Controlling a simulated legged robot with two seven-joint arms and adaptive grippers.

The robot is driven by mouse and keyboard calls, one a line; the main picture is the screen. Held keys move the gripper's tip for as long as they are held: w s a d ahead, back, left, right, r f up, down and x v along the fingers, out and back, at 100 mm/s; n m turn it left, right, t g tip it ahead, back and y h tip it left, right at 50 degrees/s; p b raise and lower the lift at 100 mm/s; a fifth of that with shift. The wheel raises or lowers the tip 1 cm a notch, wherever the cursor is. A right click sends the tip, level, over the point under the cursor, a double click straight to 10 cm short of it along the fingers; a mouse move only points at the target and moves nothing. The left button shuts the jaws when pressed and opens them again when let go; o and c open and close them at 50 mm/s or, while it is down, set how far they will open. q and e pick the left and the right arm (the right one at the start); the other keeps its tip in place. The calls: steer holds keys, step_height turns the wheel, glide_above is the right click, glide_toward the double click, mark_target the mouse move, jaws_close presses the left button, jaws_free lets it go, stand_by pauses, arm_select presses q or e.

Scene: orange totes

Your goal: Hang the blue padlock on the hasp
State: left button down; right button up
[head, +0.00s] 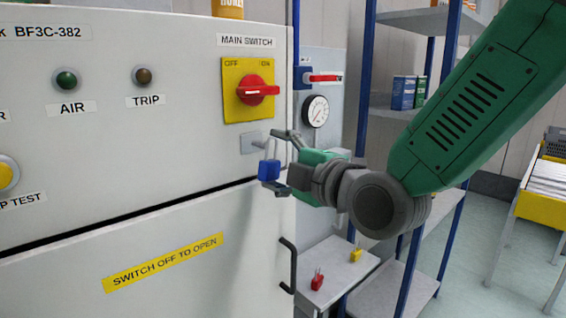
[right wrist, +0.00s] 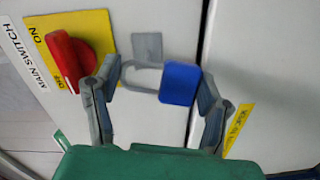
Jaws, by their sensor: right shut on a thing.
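The blue padlock (head: 269,170) is in my right gripper (head: 283,163), in front of the grey cabinet near its right edge. In the right wrist view the blue padlock (right wrist: 180,83) lies between the two fingers of the right gripper (right wrist: 160,78), its body at the right finger and its shackle reaching the left finger. The hasp (head: 252,142) appears as a small grey plate below the main switch; it also shows in the right wrist view (right wrist: 147,46). The shackle is close to the plate; I cannot tell if they touch. My left gripper is out of view.
The red main switch (head: 258,91) on its yellow plate is just above the hasp. A black door handle (head: 288,265) is lower down. A red padlock (head: 317,282) and a yellow padlock (head: 356,255) stand on a grey shelf (head: 335,268). A gauge (head: 315,111) is behind.

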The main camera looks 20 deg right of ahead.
steer(key=shift+x, duration=1.1)
steer(key=shift+w+a+f+b, duration=0.2)
steer(key=shift+w+f+b, duration=0.2)
steer(key=shift+f, duration=0.15)
steer(key=shift+s+f, duration=0.1)
steer(key=shift+f, duration=0.05)
